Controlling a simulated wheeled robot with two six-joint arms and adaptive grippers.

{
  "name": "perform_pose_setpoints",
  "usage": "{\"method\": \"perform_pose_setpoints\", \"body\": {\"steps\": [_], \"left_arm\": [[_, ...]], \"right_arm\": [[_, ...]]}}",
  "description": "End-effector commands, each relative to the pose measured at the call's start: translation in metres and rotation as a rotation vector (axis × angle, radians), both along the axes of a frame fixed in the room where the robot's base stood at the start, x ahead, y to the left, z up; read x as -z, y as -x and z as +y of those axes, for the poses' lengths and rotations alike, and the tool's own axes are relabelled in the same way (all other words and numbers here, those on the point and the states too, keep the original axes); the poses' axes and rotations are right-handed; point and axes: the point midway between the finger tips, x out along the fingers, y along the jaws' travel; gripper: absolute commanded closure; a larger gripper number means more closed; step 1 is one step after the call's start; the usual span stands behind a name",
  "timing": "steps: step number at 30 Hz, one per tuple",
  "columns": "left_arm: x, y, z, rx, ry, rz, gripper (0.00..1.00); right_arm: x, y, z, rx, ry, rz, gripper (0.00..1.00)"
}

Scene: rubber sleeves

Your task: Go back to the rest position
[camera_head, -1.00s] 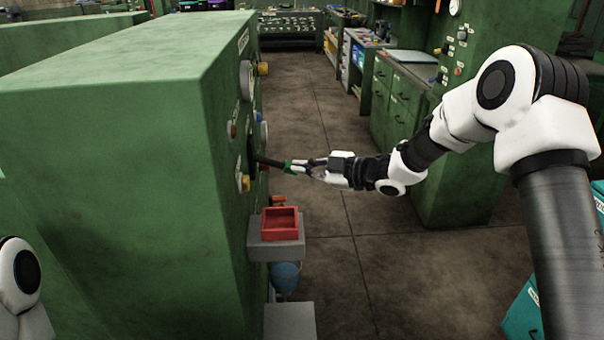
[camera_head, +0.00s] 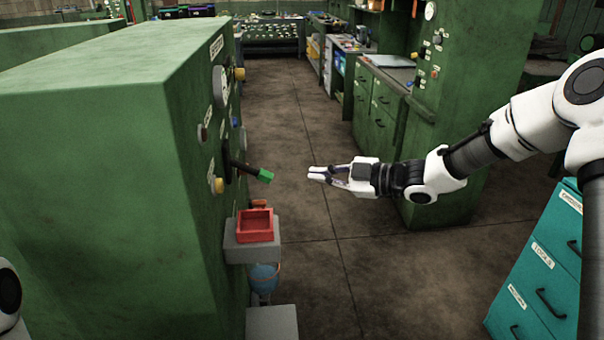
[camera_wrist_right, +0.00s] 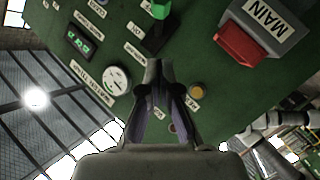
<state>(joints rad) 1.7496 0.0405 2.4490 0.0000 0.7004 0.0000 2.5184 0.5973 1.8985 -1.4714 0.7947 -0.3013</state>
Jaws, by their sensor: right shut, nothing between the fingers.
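My right gripper (camera_head: 318,173) is shut and empty, in mid-air to the right of the green machine (camera_head: 120,130). A black lever with a green sleeve (camera_head: 265,176) on its end sticks out from the machine's panel. A clear gap separates the fingertips from the sleeve. In the right wrist view my gripper (camera_wrist_right: 157,88) points at the panel, with the green sleeve (camera_wrist_right: 160,9) at the top edge. My left gripper is out of view; only a white piece of my left arm shows at the lower left.
A red tray (camera_head: 256,226) sits on a grey ledge below the lever, with a blue bucket (camera_head: 264,277) underneath. A teal drawer cabinet (camera_head: 545,265) stands at the lower right, below my right arm. Green cabinets (camera_head: 385,112) stand beyond. The floor between is clear.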

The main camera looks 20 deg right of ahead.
Motion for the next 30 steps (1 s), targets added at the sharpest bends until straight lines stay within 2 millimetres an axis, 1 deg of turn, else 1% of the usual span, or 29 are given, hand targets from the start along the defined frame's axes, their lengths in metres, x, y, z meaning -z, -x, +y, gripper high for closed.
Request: {"method": "perform_pose_setpoints", "body": {"steps": [4,16,17,19,20,22,23,24,25,26,27,29,30], "left_arm": [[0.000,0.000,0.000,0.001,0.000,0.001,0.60],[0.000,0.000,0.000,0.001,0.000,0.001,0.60],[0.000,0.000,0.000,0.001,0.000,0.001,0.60],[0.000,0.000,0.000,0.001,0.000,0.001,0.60],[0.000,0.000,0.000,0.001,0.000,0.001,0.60],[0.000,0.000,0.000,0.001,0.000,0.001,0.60],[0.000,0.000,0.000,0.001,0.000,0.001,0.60],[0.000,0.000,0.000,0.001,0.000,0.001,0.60],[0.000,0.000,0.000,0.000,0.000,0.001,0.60],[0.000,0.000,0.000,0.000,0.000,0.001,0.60],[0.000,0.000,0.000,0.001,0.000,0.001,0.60],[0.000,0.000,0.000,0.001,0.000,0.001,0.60],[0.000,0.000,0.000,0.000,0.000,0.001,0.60]], "right_arm": [[-0.001,0.005,-0.005,0.000,0.000,0.000,1.00],[0.000,0.005,-0.004,-0.001,0.000,0.001,1.00],[0.000,0.005,-0.004,-0.001,0.001,0.002,1.00],[0.011,0.006,-0.004,-0.001,0.001,0.019,1.00],[0.020,0.006,-0.002,-0.004,0.006,0.037,1.00],[0.053,0.010,0.006,-0.023,0.029,0.098,1.00],[0.072,0.014,0.013,-0.037,0.043,0.134,1.00],[0.100,0.023,0.024,-0.060,0.059,0.192,1.00],[0.123,0.032,0.034,-0.071,0.065,0.245,1.00],[0.148,0.042,0.043,-0.074,0.066,0.306,1.00],[0.180,0.058,0.055,-0.069,0.062,0.396,1.00],[0.225,0.085,0.071,-0.033,0.049,0.540,1.00],[0.255,0.106,0.080,0.002,0.038,0.642,1.00]]}}
